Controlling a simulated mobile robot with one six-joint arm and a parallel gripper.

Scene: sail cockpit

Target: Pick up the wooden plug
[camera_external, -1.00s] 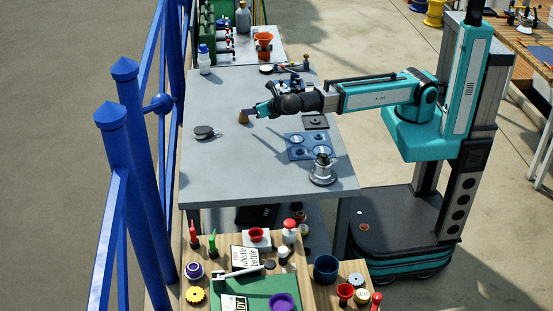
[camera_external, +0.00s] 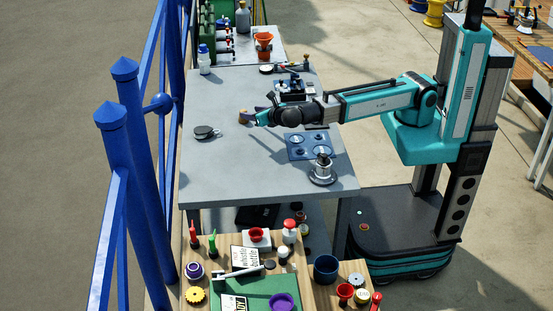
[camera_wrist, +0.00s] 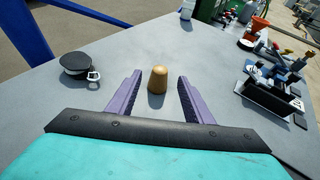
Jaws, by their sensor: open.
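The wooden plug (camera_wrist: 158,80) is a small tan tapered piece standing upright on the grey table (camera_wrist: 120,60). In the wrist view it sits between and a little beyond the two purple fingers of my gripper (camera_wrist: 158,88), which are open with a gap on each side of it. In the external view my gripper (camera_external: 255,118) is low over the table at the plug (camera_external: 243,116), which is partly hidden by the fingers. I cannot tell there whether they touch.
A black round item with a metal shackle (camera_wrist: 77,67) lies left of the plug. A blue plate with round recesses (camera_external: 309,147) and a silver winch-like piece (camera_external: 323,170) are at the table's right. A black device (camera_wrist: 272,90) stands right of my gripper. Blue railing (camera_external: 130,150) borders the left.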

